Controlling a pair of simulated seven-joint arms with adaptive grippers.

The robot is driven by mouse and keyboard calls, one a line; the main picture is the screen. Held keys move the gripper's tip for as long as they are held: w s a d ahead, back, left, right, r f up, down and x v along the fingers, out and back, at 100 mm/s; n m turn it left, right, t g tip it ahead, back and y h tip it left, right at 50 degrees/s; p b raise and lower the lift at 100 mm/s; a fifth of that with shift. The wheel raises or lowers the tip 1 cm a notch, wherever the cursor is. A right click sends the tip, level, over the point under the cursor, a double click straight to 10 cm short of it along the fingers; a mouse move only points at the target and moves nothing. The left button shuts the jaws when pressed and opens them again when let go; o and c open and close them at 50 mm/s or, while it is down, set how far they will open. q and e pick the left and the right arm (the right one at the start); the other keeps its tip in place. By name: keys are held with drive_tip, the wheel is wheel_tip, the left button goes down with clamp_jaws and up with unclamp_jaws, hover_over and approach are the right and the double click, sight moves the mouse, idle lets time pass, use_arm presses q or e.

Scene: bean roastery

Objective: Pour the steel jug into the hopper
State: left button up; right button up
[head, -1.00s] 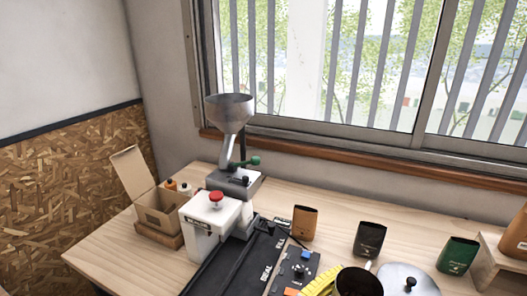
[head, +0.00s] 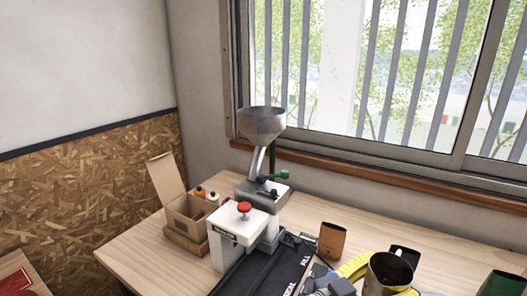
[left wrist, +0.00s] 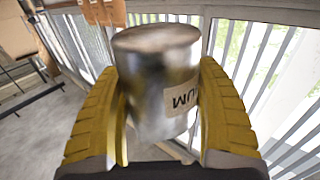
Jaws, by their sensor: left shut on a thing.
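The steel jug (head: 386,281) is at the lower right of the head view, roughly upright, its mouth dark inside. My left gripper (head: 350,268) has yellow fingers, one showing at the jug's left side. In the left wrist view the jug (left wrist: 158,85) stands between both yellow fingers, which are shut on it; part of an upside-down label shows. What is in the jug I cannot tell. The hopper (head: 262,122) is a grey metal funnel on top of the machine, left of and farther back than the jug. My right gripper is not in view.
A white unit with a red knob (head: 243,208) stands in front of the hopper. An open cardboard box (head: 186,215) is at left. A brown pouch (head: 332,240), a black pouch (head: 405,251) and a green pouch (head: 503,285) stand toward the right. The window is behind.

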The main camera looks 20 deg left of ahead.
use_arm(q)
drive_tip(key=w+a+r+n+t+y, duration=0.2)
drive_tip(key=w+a+r, duration=0.35)
drive_tip(key=w, duration=0.45)
drive_tip(key=w+a+r+n+t+y, duration=0.25)
drive_tip(key=w+a+r, duration=0.35)
drive_tip(key=w, duration=0.4)
drive_tip(key=w+a+r+n+t+y, duration=0.1)
drive_tip(key=w+a+r+n+y, duration=0.15)
drive_tip(key=w+a+r, duration=0.5)
drive_tip(key=w+a+r+n+t+y, duration=0.1)
drive_tip(key=w+a+r+y, duration=0.25)
drive_tip(key=a+r, duration=0.7)
drive_tip(key=w+a+n+y, duration=0.15)
drive_tip(key=w+a, duration=0.25)
drive_tip(key=a, duration=0.4)
drive_tip(key=w+a+n+y, duration=0.15)
drive_tip(key=w+a, duration=0.25)
drive_tip(key=a, duration=0.4)
drive_tip(key=w+a+f+y, duration=0.2)
drive_tip(key=w+a+f, duration=0.3)
drive_tip(key=shift+a+f+t, duration=0.25)
drive_tip(key=shift+a+t, duration=0.1)
drive_tip(key=shift+t, duration=0.1)
drive_tip(key=shift+r, duration=0.1)
